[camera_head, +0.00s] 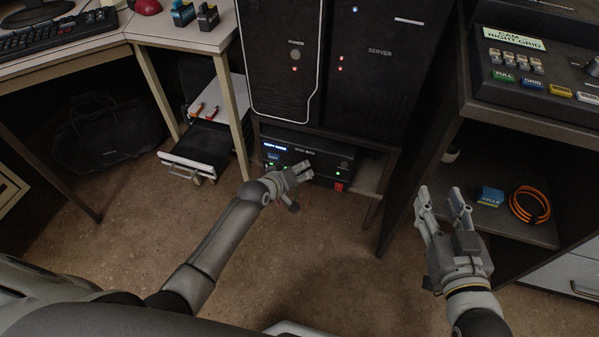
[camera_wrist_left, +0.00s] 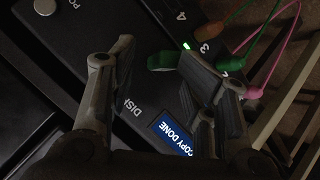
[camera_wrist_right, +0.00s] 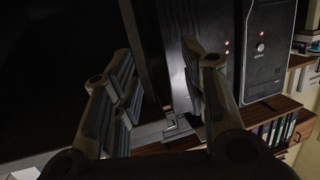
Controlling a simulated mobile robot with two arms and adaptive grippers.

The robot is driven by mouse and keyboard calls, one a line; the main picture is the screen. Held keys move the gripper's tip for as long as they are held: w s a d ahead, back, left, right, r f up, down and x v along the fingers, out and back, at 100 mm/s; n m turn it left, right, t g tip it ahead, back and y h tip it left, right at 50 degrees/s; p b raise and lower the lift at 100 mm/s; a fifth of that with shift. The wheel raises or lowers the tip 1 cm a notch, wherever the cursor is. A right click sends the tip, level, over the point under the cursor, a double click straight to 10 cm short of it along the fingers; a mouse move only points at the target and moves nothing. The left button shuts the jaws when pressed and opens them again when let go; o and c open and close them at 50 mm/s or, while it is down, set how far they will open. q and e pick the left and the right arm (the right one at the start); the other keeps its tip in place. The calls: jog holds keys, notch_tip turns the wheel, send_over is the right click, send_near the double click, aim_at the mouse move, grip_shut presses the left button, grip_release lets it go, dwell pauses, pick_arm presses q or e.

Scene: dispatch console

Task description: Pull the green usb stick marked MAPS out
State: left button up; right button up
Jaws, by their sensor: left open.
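The copy unit (camera_head: 330,158) is a black box on the low shelf under the server cabinets. In the left wrist view its face (camera_wrist_left: 120,25) carries a lit "COPY DONE" display (camera_wrist_left: 178,138) and slot numbers. A green piece (camera_wrist_left: 162,62) at this face, apparently the green usb stick, shows between my left fingers, partly behind the right-hand one. No MAPS marking is legible. My left gripper (camera_head: 304,172) is open in front of the unit; contact with the stick cannot be told. My right gripper (camera_head: 441,192) is open and empty, raised before the right-hand desk.
Green, orange and pink cords (camera_wrist_left: 275,45) hang close beside my left fingers. A pulled-out drawer (camera_head: 190,165) stands left of the unit. A shelf at right holds a blue box (camera_head: 490,196) and an orange cable coil (camera_head: 530,204). The floor (camera_head: 310,250) before the unit is clear.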

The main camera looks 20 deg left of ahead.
pick_arm(q)
jog(key=shift+w+d+f+b, duration=0.1)
jog(key=shift+w+d+b, duration=0.1)
jog(key=shift+w, duration=0.2)
jog(key=shift+w+d+f+b, duration=0.1)
jog(key=shift+w+d+b, duration=0.1)
jog(key=shift+w, duration=0.2)
jog(key=shift+w+f, duration=0.1)
pick_arm(e)
jog(key=shift+w+a+r+t+y, duration=0.15)
jog(key=shift+r+t, duration=0.35)
jog(key=shift+r, duration=0.35)
jog(key=shift+w+a+r+t+y, duration=0.1)
jog(key=shift+r+t+y, duration=0.1)
jog(key=shift+r+t, duration=0.5)
jog(key=shift+w+a+r+t+y, duration=0.15)
jog(key=shift+r+t, duration=0.15)
jog(key=shift+r, duration=0.75)
pick_arm(q)
jog(key=shift+a+f, duration=0.1)
jog(key=c, duration=0.5)
grip_shut()
pick_arm(e)
jog(key=shift+f, duration=0.2)
